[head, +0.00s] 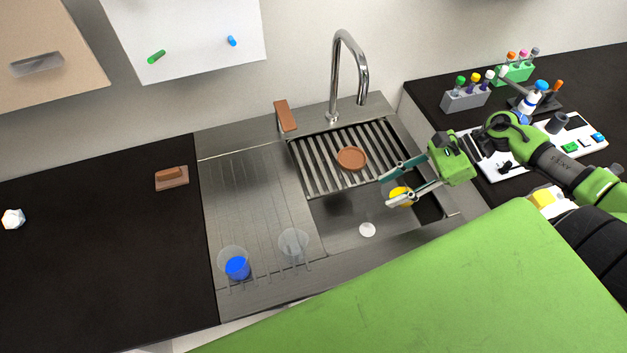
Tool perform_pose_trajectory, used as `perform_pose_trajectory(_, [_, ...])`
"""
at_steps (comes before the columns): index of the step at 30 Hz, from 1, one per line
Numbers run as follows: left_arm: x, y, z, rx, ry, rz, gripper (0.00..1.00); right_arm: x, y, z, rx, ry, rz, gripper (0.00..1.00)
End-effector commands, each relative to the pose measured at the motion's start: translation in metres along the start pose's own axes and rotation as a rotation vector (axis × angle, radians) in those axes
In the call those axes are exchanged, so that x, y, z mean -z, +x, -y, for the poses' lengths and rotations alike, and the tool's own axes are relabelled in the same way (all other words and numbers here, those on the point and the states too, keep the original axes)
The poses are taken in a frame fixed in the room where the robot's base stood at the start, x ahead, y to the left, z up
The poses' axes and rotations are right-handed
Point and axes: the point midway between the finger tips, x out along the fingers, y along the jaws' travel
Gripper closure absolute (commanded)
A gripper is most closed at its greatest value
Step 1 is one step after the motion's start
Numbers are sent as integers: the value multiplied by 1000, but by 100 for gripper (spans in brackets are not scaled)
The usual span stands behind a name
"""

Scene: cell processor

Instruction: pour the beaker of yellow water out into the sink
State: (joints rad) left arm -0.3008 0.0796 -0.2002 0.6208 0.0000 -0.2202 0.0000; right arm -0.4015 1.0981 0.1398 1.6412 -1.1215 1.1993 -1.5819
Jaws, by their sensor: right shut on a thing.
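The sink basin (345,230) sits in the steel counter, with a white round drain (367,230) in its floor. My right gripper (397,186) is over the right part of the basin, shut on the beaker of yellow water (401,196). The yellow shows between and behind the fingers, and they hide much of the beaker. I cannot tell how far the beaker is tilted. No stream of liquid shows. My left gripper is not in view.
A beaker of blue liquid (237,266) and an empty clear beaker (293,243) stand on the drainboard (250,200). A slatted rack (320,170) with a brown dish (352,158) covers the basin's back. The faucet (345,75) rises behind. Tube racks (465,98) stand at right.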

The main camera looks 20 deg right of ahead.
Motion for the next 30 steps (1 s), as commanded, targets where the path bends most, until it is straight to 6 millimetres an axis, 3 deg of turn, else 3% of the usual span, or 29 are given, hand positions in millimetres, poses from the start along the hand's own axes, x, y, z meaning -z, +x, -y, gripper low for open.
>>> perform_pose_trajectory(8, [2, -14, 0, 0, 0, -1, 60, -2, 3, 0, -2, -4, -138, 100])
perform_pose_trajectory(30, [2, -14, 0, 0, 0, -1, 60, 1, 8, 0, 2, -1, -258, 100])
